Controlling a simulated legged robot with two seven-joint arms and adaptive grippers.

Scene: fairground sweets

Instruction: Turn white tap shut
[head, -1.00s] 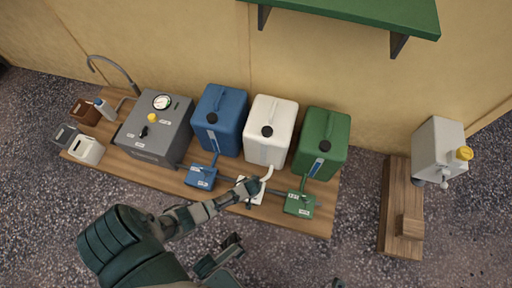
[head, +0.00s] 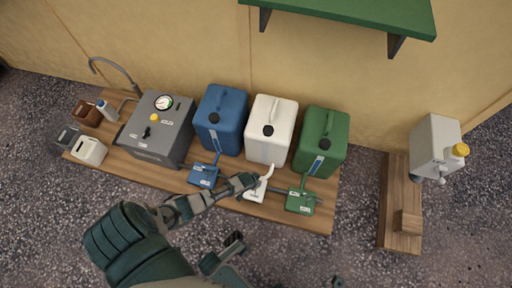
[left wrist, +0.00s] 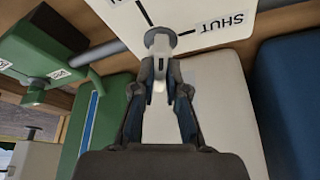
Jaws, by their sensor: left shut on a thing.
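The white tap (head: 254,195) sits on the bench in front of the white canister (head: 271,130), between the blue tap (head: 203,174) and the green tap (head: 299,201). My left gripper (head: 250,182) is at the white tap in the head view. In the left wrist view, my left gripper (left wrist: 160,85) is shut on the tap's pale lever (left wrist: 159,52), which comes out from a round pivot. A white plate (left wrist: 205,18) behind it has black lines and the word SHUT to the right of the lever. The fingers partly hide the lever.
Close to the white tap are a blue canister (head: 219,120) and a green canister (head: 320,142). A grey machine with a gauge (head: 155,127) stands at the left. A grey canister (head: 435,145) stands apart at the right. Parts at the bottom edge are unclear.

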